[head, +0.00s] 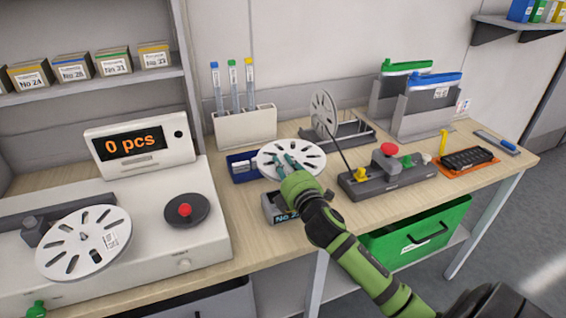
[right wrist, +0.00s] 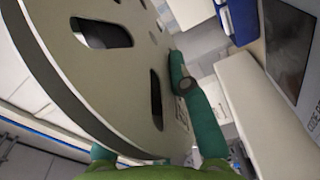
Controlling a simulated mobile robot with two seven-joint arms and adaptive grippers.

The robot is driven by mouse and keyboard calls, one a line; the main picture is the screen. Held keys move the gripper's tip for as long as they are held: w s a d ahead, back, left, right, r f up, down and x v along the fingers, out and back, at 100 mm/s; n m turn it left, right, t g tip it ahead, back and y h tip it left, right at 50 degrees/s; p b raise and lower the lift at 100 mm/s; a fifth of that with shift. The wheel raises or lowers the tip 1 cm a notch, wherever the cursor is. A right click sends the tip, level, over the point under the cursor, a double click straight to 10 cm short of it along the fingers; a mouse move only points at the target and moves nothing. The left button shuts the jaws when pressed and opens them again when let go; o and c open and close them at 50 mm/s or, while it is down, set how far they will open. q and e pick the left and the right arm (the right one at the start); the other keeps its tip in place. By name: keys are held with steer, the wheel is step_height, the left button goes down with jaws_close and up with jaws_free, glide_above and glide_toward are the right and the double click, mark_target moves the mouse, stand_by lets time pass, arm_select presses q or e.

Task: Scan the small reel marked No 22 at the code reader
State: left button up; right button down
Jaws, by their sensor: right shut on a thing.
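My right gripper (head: 289,164) is shut on a small white slotted reel (head: 310,153), held above the bench. In the right wrist view the reel (right wrist: 95,75) fills the left side, with one teal finger (right wrist: 178,72) against its edge; the other finger is mostly hidden behind it. A grey holder (head: 274,213) with a label that seems to read No 22 stands just below the gripper, partly covered by it. In the right wrist view a dark panel (right wrist: 292,35) has lettering starting "CODE RE" on its pale border. I cannot clearly place the reader in the head view. My left gripper is not in view.
A counter (head: 135,143) showing 0 pcs stands left, with another white reel (head: 83,243) in front.

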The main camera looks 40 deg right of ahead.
steer(key=s+a+r+p, duration=0.1)
steer(key=s+r+p, duration=0.2)
steer(key=s, duration=0.4)
steer(key=shift+a+r+p, duration=0.35)
steer(key=shift+r+p, duration=0.05)
steer(key=shift+p, duration=0.1)
